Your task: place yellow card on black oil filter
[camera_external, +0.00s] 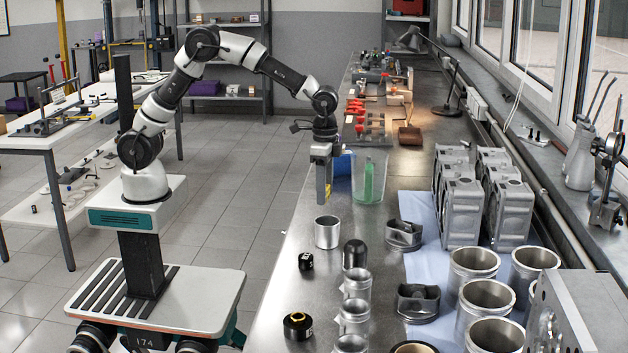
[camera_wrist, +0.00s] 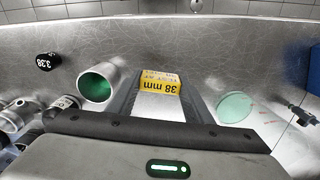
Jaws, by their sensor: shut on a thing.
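The yellow card (camera_wrist: 161,80), printed "38 mm", is between the fingers of my gripper (camera_wrist: 160,92) in the wrist view. In the external view my gripper (camera_external: 324,192) points down above the bench's left edge, and a thin yellow edge of the card (camera_external: 328,191) shows at its tips. The black oil filter appears to be the upright, dome-topped black cylinder (camera_external: 355,254), standing on the bench nearer the camera than my gripper. The card is apart from it and higher.
A silver sleeve (camera_external: 327,232) stands just below my gripper, and a clear container with green inside (camera_external: 369,177) is beside it. A small black part (camera_external: 306,261) marked "3.38" (camera_wrist: 47,62) and several metal cylinders (camera_external: 355,317) stand around the filter. A black-and-gold part (camera_external: 297,326) is nearer.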

